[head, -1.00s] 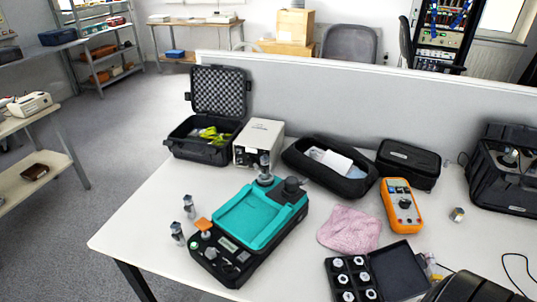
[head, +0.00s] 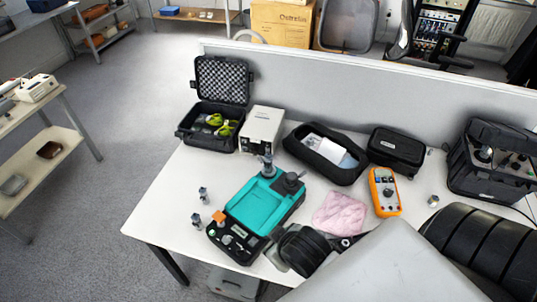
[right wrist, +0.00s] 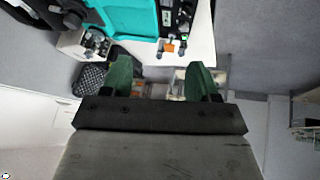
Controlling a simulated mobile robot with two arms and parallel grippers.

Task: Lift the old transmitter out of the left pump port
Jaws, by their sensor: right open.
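The teal and black pump unit (head: 262,212) stands on the white table. The old transmitter (head: 267,166), a grey metal cylinder, stands upright at its far end, in the left port. A black knobbed part (head: 291,181) is beside it on the right. Two similar metal transmitters stand on the table left of the pump, one farther back (head: 203,194) and one nearer (head: 196,221). My right gripper (right wrist: 160,72) is open and empty in the right wrist view, its green fingers apart. In the head view my right arm reaches to the pump's near right side; its fingers are not clear there. My left gripper is out of view.
A pink cloth (head: 340,213), an orange meter (head: 384,192) and a small metal piece (head: 433,201) lie right of the pump. An open black case (head: 208,130), a beige box (head: 262,130) and black pouches (head: 326,153) line the back. The table's left front is clear.

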